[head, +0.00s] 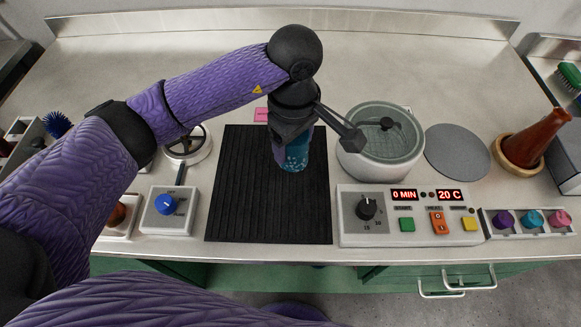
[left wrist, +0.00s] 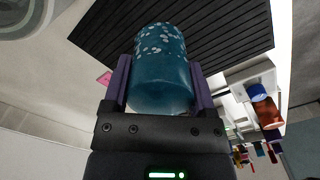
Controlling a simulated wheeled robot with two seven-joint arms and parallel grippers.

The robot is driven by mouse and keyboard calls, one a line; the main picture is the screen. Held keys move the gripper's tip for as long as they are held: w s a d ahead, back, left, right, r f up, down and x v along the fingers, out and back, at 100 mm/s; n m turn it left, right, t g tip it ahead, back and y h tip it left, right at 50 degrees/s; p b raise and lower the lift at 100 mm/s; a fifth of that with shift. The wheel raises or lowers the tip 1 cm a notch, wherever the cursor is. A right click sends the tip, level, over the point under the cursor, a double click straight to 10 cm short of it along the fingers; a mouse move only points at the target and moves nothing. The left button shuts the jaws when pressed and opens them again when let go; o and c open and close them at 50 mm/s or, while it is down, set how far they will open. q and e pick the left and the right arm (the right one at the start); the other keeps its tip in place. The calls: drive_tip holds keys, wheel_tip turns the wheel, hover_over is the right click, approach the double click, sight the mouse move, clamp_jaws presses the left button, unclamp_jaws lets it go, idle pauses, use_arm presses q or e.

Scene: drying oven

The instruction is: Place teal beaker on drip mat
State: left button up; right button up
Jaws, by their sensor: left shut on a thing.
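The teal beaker (head: 296,157), dotted with pale drops, is between the fingers of my left gripper (head: 289,148). My left gripper is shut on it, one finger on each side, as the left wrist view shows with the beaker (left wrist: 160,85) filling the jaws. The black ribbed drip mat (head: 240,190) lies flat on the counter. The beaker is over the mat's upper right part in the head view. I cannot tell whether its base touches the mat. The gripper and wrist hide much of the beaker from above. My right gripper is not in view.
A round lidded vessel (head: 360,158) stands close to the mat's right edge. A control panel (head: 352,228) is in front of it, and a blue-knob box (head: 158,222) is left of the mat. A grey disc (head: 457,152) lies farther right. The back counter is clear.

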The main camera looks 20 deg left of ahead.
use_arm(q)
wheel_tip(320, 180, down, 6)
drive_tip(key=shift+f+b, duration=0.1)
drive_tip(key=shift+b, duration=0.55)
drive_tip(key=shift+f, duration=0.1)
drive_tip(key=o, duration=1.1)
drive_tip(key=shift+r, duration=0.5)
wheel_tip(320, 180, up, 11)
drive_tip(key=p, duration=0.3)
drive_tip(key=shift+r, duration=0.25)
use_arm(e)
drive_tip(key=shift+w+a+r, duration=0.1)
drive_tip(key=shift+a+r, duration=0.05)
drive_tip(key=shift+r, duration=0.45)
